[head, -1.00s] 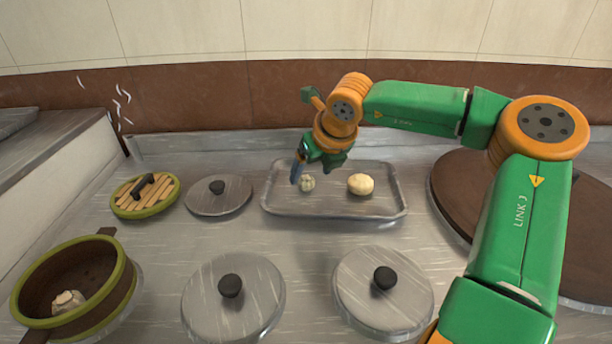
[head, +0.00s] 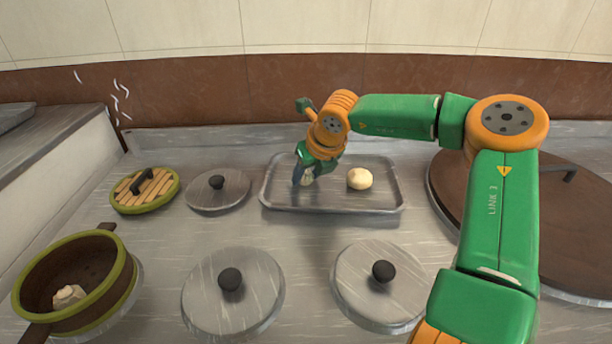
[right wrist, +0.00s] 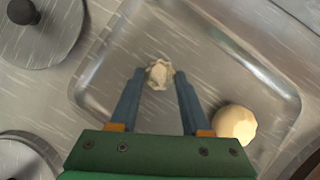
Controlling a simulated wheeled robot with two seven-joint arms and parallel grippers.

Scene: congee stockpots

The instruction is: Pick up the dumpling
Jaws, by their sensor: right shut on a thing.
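The dumpling (right wrist: 159,74) is small, pale and pleated. It is between the fingertips of my right gripper (right wrist: 159,80), which is shut on it over the metal tray (head: 330,209). In the head view, my right gripper (head: 303,176) is low at the tray's left part and mostly hides the dumpling. Whether the dumpling still touches the tray I cannot tell. A round smooth bun (head: 359,179) sits in the tray to the right of the gripper; it also shows in the right wrist view (right wrist: 235,125). My left gripper is not in view.
A brown steamer pot (head: 120,285) with a pale dumpling-like piece (head: 68,295) inside stands at front left. Its slatted lid (head: 130,203) lies behind it. Several metal lids with black knobs (head: 230,280) surround the tray. A large brown lid (head: 570,230) is at right.

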